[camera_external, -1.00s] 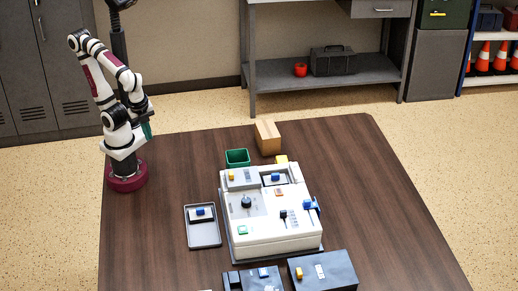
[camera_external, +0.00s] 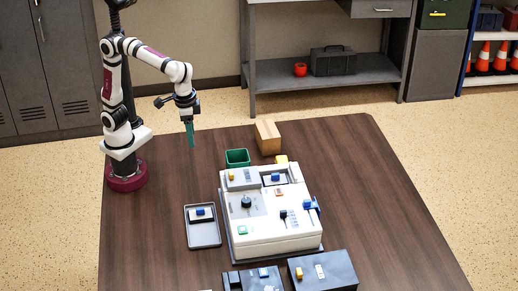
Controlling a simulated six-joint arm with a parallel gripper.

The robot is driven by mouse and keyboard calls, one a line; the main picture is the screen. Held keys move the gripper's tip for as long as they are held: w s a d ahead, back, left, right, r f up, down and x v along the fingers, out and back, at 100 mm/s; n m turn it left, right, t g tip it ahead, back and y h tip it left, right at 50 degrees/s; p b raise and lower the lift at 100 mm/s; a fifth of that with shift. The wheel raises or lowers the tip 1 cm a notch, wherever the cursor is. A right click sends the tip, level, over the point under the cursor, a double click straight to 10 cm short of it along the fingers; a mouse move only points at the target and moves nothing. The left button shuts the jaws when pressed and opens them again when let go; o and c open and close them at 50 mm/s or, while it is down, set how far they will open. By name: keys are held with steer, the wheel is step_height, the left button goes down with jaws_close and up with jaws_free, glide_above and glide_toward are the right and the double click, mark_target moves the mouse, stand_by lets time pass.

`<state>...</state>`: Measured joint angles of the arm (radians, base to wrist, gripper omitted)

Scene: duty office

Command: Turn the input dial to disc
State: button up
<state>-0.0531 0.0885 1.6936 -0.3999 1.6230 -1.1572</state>
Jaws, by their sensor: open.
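The white console (camera_external: 275,237) stands on the brown table. A dark round dial (camera_external: 246,201) sits on a grey plate at the left of its top face. This dial may be the input dial; its markings are too small to read. My gripper (camera_external: 190,146) has green fingers pointing down. It is in the air above the table, up and to the left of the console and apart from the dial. It holds nothing that I can see.
A green bin (camera_external: 237,157) and a cardboard box (camera_external: 268,137) stand behind the console. A grey tray (camera_external: 204,234) with a blue-topped item lies to its left. Dark boxes (camera_external: 323,270) stand at the front. The table's left part is clear.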

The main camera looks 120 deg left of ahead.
steer(key=shift+o, duration=0.3)
steer(key=w+n, duration=0.5)
steer(key=w, duration=0.3)
steer(key=shift+a+f, duration=0.2)
steer(key=shift+a, duration=0.2)
steer(key=n, duration=0.8)
glide_toward(246, 200)
steer(key=shift+n+t+h, duration=0.3)
steer(key=shift+h, duration=0.1)
steer(key=f, duration=0.8)
steer(key=shift+a+f, duration=0.35)
jaws_close()
